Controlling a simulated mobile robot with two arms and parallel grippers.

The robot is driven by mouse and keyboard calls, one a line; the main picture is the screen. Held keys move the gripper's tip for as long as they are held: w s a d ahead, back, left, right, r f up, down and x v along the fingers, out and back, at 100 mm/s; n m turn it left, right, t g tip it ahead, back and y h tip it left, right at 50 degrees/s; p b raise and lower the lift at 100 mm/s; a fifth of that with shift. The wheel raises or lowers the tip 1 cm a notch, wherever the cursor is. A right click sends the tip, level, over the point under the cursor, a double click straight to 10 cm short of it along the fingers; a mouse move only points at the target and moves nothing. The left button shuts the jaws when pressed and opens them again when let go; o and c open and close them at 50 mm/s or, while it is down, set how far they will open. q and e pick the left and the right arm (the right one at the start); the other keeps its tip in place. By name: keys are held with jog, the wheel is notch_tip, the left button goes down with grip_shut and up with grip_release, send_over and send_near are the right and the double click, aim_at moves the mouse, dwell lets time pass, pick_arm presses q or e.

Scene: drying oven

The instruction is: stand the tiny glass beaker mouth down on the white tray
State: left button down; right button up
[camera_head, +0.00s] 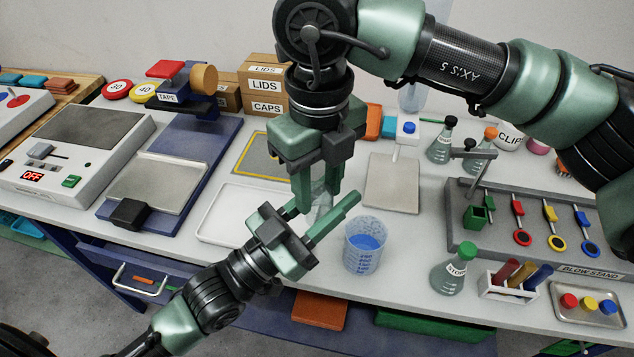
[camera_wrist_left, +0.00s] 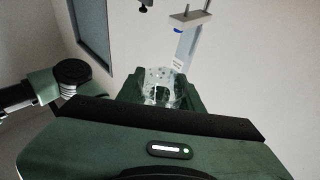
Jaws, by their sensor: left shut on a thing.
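The tiny glass beaker (camera_head: 321,198) is clear and hard to see where the two grippers meet, above the table. My left gripper (camera_head: 325,212) comes from the lower left and is shut on it. In the left wrist view, the glass (camera_wrist_left: 162,88) shows between the green fingers. My right gripper (camera_head: 318,192) points down from above, with its fingers on either side of the glass; whether they grip it is unclear. I cannot tell which way the mouth faces. The white tray (camera_head: 212,225) lies flat to the left, partly behind the grippers.
A blue-filled plastic beaker (camera_head: 364,247) stands close to the right of my left gripper. A green-stoppered flask (camera_head: 450,270), a tube rack (camera_head: 515,282) and the blow stand (camera_head: 560,225) are farther right. A balance plate (camera_head: 392,185) lies behind. A blue press-like base (camera_head: 190,150) is left of the tray.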

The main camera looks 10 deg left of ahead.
jog(key=shift+s, duration=0.1)
jog(key=c, duration=0.5)
pick_arm(q)
jog(key=c, duration=0.8)
grip_release()
jog(key=shift+c, duration=0.2)
